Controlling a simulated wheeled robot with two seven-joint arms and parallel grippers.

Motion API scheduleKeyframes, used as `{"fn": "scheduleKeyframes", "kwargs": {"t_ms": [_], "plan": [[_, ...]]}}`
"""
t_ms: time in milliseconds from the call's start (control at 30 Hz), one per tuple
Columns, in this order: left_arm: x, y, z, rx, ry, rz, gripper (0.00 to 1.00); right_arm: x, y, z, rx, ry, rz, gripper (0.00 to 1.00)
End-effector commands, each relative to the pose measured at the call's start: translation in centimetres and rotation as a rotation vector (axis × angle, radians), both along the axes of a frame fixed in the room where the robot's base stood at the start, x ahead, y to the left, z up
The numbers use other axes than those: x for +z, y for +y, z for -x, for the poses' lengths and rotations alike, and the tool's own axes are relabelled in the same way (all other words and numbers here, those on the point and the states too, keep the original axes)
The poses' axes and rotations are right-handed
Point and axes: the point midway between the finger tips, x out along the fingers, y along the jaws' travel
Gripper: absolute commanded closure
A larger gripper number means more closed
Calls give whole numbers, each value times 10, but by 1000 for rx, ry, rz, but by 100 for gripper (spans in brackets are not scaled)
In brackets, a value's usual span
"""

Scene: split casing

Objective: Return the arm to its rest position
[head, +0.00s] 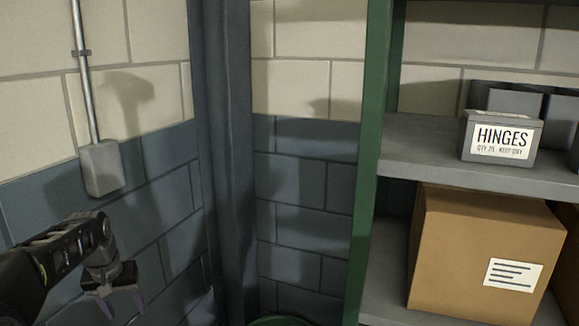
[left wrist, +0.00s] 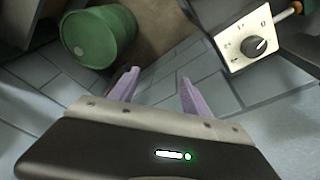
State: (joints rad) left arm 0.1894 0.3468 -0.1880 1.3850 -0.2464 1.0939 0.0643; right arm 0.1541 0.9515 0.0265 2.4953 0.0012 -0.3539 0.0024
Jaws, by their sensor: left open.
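My left gripper (head: 123,305) hangs at the lower left of the head view, at the end of my dark left arm, in front of the blue lower wall. Its two purple-grey fingers point down. In the left wrist view the fingers of the left gripper (left wrist: 158,88) stand apart with nothing between them, above a grey tiled surface. My right gripper is in neither view.
A green shelf unit (head: 371,150) stands at the right, holding a grey HINGES bin (head: 502,137) and a cardboard box (head: 460,250). A conduit box (head: 101,167) is on the left wall. The wrist view shows a green drum (left wrist: 98,36) and a dial panel (left wrist: 248,42).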

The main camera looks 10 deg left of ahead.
Motion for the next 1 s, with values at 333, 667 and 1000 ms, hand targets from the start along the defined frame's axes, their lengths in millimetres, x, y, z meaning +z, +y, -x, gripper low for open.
{"fn": "scheduleKeyframes", "kwargs": {"t_ms": [333,667,1000], "plan": [[-99,-74,-43,-90,-179,46,44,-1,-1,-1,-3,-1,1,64],[-274,-240,41,-168,-212,198,44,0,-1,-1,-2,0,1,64],[-350,-351,236,-228,19,334,44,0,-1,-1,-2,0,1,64]]}}
